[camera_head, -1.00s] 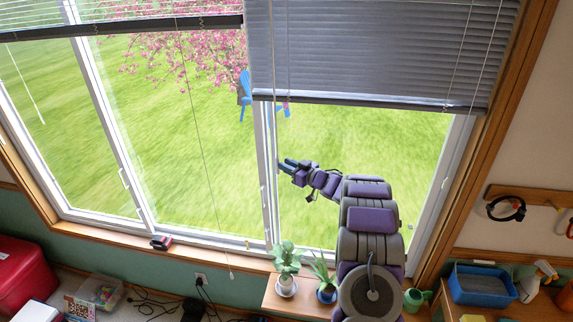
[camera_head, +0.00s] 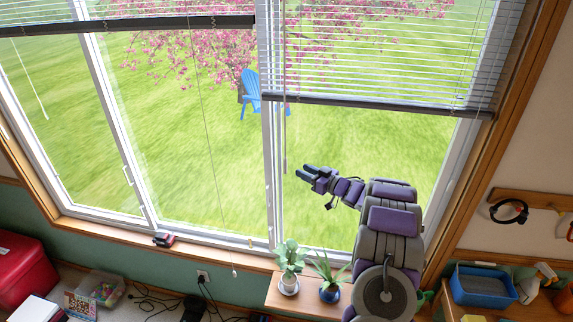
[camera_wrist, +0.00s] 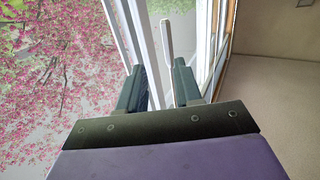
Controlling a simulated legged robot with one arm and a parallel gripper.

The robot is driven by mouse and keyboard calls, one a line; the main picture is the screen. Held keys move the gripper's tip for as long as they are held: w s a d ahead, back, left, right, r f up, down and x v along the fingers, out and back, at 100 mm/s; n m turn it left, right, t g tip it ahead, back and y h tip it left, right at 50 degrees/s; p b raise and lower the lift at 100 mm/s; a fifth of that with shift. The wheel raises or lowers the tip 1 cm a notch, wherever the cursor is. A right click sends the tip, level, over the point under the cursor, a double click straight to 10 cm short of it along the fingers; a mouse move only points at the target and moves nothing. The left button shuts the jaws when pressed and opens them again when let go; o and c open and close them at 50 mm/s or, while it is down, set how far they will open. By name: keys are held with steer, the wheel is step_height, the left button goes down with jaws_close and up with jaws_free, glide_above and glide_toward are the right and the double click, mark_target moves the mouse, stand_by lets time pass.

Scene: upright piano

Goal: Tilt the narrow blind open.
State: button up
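The narrow blind (camera_head: 390,60) hangs lowered over the upper part of the right window. Its slats are tilted open, and grass and pink blossom show between them. Its thin tilt wand (camera_head: 285,140) hangs at the blind's left side, below the bottom rail. My gripper (camera_head: 302,170) is to the right of the wand's lower end, open and empty, and appears apart from it. In the wrist view the two dark fingers (camera_wrist: 158,66) are spread, with a pale rod (camera_wrist: 167,40), apparently the wand, beyond the gap.
A wider blind (camera_head: 120,24) hangs at the upper left, with a long cord (camera_head: 205,130) below it. Two potted plants (camera_head: 289,262) (camera_head: 329,280) stand on a wooden ledge below my arm. A blue bin (camera_head: 482,286) is at the lower right.

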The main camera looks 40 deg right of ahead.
steer(key=d+p+v, duration=0.2)
steer(key=v, duration=0.9)
steer(key=shift+d+f, duration=0.3)
steer(key=shift+d, duration=0.05)
stand_by(1.0)
steer(key=shift+a, duration=0.1)
